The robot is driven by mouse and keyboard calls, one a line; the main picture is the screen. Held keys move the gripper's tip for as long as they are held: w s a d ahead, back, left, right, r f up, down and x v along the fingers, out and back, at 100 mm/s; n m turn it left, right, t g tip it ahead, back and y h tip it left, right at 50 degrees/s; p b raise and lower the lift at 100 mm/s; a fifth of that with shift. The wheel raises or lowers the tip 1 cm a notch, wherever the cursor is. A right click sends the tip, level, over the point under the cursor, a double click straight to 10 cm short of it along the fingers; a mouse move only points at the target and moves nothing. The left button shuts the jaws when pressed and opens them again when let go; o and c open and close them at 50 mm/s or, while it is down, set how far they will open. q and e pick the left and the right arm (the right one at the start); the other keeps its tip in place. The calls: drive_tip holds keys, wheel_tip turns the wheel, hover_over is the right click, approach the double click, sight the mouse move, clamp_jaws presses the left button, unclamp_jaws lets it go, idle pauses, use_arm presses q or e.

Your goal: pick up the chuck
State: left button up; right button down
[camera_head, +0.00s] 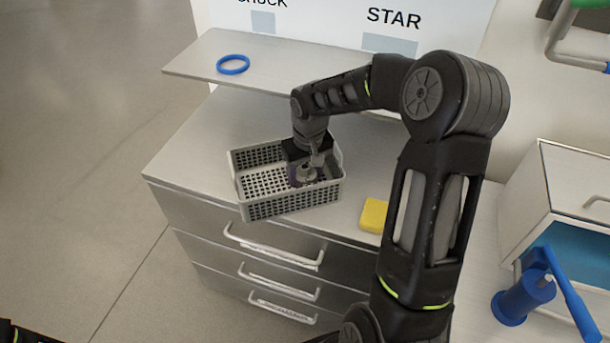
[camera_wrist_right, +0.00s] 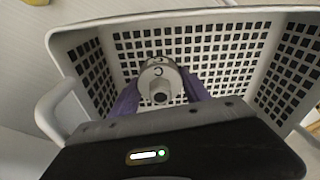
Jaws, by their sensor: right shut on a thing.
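The chuck is a grey metal round piece with a dark centre hole. In the right wrist view the chuck (camera_wrist_right: 160,84) sits between the two purple fingers of my right gripper (camera_wrist_right: 160,100), inside the basket. In the head view the chuck (camera_head: 305,174) shows low in the grey perforated basket (camera_head: 262,207), partly hidden by the gripper. My right gripper (camera_head: 306,165) reaches down into the basket and is shut on the chuck. I cannot tell whether the chuck touches the basket floor. My left gripper is not in view.
The basket stands on a grey drawer cabinet (camera_head: 190,160). A raised shelf behind it holds a blue ring (camera_head: 233,64). A yellow block (camera_head: 374,215) lies right of the basket. A blue tool (camera_head: 525,298) and an open-fronted box (camera_head: 560,190) stand at the right.

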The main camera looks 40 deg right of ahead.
sight(305, 167)
drive_tip(key=shift+r, duration=0.15)
wheel_tip(305, 167, up, 18)
drive_tip(key=b, duration=0.1)
idle(0.6)
idle(0.5)
